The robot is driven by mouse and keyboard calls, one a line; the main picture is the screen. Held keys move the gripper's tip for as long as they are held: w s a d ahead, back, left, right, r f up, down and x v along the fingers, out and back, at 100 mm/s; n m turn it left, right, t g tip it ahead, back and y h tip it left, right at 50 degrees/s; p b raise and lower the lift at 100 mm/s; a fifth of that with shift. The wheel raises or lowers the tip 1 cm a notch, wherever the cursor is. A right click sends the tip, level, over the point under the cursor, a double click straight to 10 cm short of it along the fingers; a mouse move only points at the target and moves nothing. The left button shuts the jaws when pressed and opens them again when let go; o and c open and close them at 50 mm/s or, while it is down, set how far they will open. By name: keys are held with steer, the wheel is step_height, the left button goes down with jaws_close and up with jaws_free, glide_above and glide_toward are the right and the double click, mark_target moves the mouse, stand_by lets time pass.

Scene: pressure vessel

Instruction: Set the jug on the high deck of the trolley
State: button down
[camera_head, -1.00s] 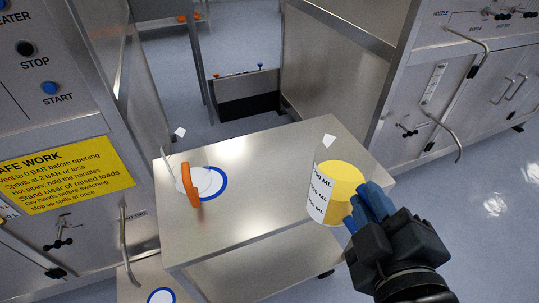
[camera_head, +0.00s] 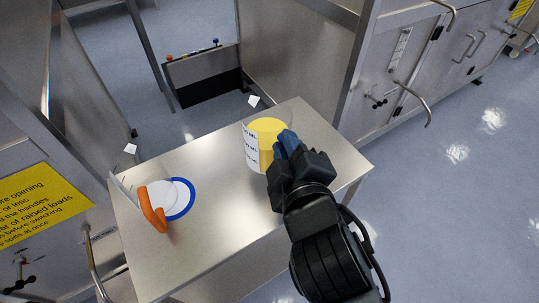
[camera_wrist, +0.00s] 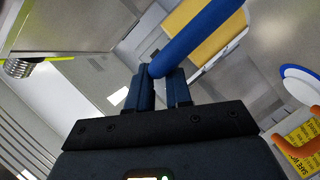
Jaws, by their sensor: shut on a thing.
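The jug (camera_head: 252,150) is a clear measuring jug with ML marks and yellow contents. It shows upright over the right half of the steel trolley's high deck (camera_head: 221,222); I cannot tell whether it touches the deck. My gripper (camera_head: 277,152) is shut on its blue handle, coming from the right. In the wrist view my gripper (camera_wrist: 161,88) has the blue handle (camera_wrist: 205,30) between its fingers, with the yellow contents (camera_wrist: 215,42) behind. A blue ring mark with a white centre (camera_head: 183,207) lies on the deck's left part.
A second clear jug with an orange handle (camera_head: 152,211) stands at the deck's left end, beside the ring mark. Steel cabinets with protruding handles (camera_head: 414,101) stand at the right. A yellow sign (camera_head: 40,215) is on the left cabinet. The deck's middle is clear.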

mark_target(272, 159)
steer(key=shift+w+a+f, duration=0.4)
steer(key=shift+a+f, duration=0.05)
steer(key=shift+f, duration=0.55)
steer(key=shift+w+a+f, duration=0.35)
steer(key=shift+a+f, duration=0.05)
steer(key=shift+f, duration=0.65)
steer(key=shift+w+a+f, duration=0.4)
steer(key=shift+a+f, duration=0.05)
steer(key=shift+f, duration=0.55)
steer(key=c, duration=1)
jaws_free()
steer(key=shift+s, duration=0.1)
steer(key=b+v, duration=0.2)
steer(key=v, duration=1)
